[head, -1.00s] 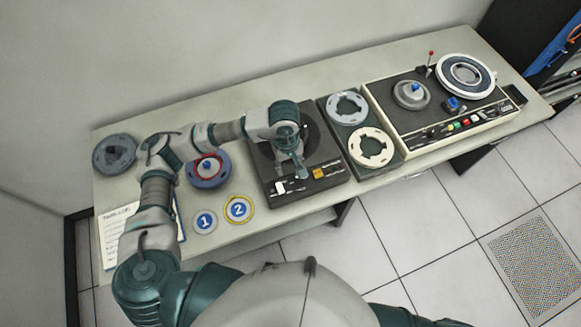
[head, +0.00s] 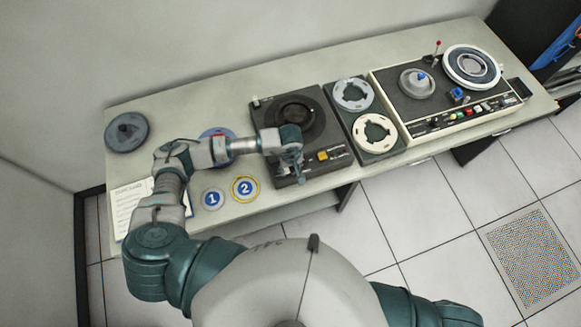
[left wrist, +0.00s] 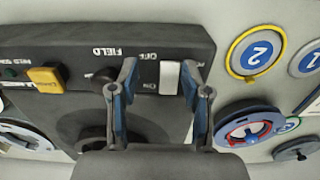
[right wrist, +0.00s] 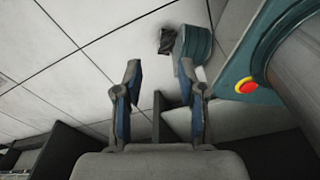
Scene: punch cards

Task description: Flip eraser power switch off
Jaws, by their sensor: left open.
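The eraser (head: 330,138) is a dark flat box with a round hub on top, on the table in the head view. Its front strip has a yellow button (head: 322,156), which also shows in the left wrist view (left wrist: 46,78). The white power switch (left wrist: 170,77) sits beside the upside-down OFF and ON labels in the left wrist view. My left gripper (left wrist: 160,80) is open, with the switch appearing between its fingertips, nearer the right one. I cannot tell whether they touch. In the head view my left gripper (head: 299,174) is over the eraser's front edge. My right gripper (right wrist: 160,78) is open and empty above the floor.
Discs marked 1 (head: 212,199) and 2 (head: 245,188) lie left of the eraser. A rack with two reels (head: 376,133) stands close on its right, then a tape deck (head: 440,121). A written sheet (head: 127,206) lies at the table's left end.

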